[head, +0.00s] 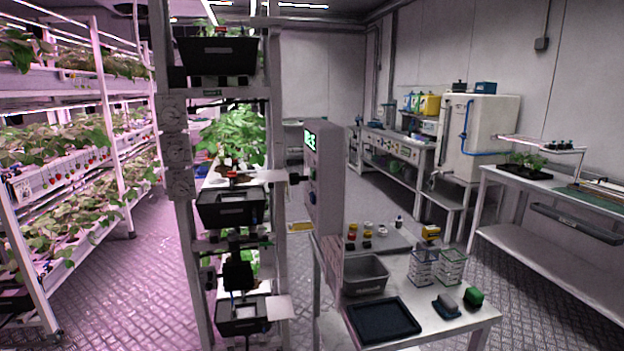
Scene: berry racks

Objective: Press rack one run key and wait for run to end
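A tall grey control box (328,190) stands on a post beside the white bench, its key face turned left and seen at a steep slant. A lit green display (310,141) is at its top, with small coloured keys below, including a blue one (312,198). The key labels are too small to read, so I cannot tell which is the rack one run key. The near rack (277,190) with black trays (228,210) and green plants stands just left of the box. Neither of my grippers is in view.
The white bench (470,318) holds a grey bin (366,274), a black tray (382,320), stacked clear boxes (451,266) and small blocks. Long racks of berry plants (60,165) stand at left. Patterned floor (140,275) is clear between the racks. A table (545,210) stands at right.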

